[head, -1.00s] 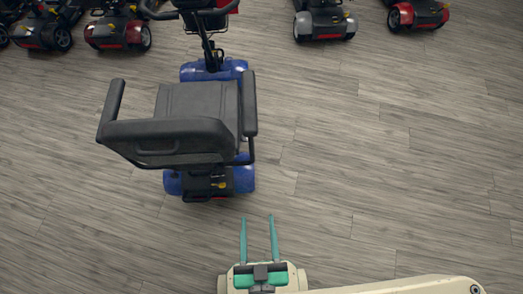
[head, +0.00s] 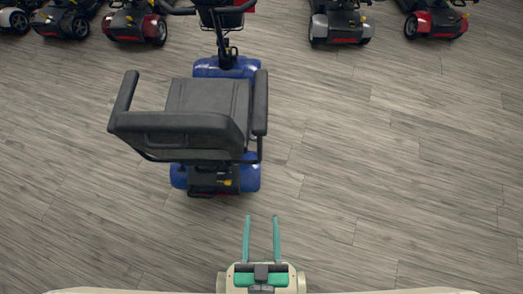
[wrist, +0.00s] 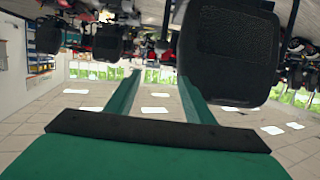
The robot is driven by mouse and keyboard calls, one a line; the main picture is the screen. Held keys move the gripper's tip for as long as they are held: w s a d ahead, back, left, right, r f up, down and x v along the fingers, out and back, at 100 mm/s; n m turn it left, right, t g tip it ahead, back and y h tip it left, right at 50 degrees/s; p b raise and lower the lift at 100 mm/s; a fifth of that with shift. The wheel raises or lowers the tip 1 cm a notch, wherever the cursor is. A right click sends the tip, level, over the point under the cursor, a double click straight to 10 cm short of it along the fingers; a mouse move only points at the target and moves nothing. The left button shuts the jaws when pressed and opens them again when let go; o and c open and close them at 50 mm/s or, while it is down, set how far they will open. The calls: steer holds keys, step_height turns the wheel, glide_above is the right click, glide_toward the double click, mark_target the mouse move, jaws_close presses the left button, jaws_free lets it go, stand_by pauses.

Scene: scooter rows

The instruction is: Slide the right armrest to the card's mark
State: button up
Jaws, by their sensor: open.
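The blue scooter (head: 225,68) stands ahead of me, its black seat (head: 205,103) and backrest (head: 175,126) turned toward me. Its right armrest (head: 260,103) is a dark padded bar on the right side of the seat. The left armrest (head: 125,92) is on the other side. My gripper (head: 262,220) is open and empty, its two teal fingers pointing at the scooter's rear, apart from it. In the wrist view the gripper (wrist: 155,85) is also open, with a dark backrest (wrist: 228,50) beyond the right finger. I can see no card or mark.
Several other scooters are parked along the top, among them a red one (head: 435,20) and a grey one (head: 340,22). The wooden floor (head: 400,160) is clear to the right of the blue scooter.

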steer(key=shift+w+f, duration=0.1)
steer(key=c, duration=0.5)
steer(key=n+y, duration=0.7)
steer(key=y, duration=0.3)
glide_toward(261, 149)
steer(key=x, duration=0.4)
steer(key=shift+w+f, duration=0.1)
steer(key=shift+f, duration=0.15)
steer(key=x, duration=1)
steer(key=shift+w+a+f, duration=0.15)
steer(key=shift+w+f, duration=0.05)
steer(key=shift+w, duration=0.15)
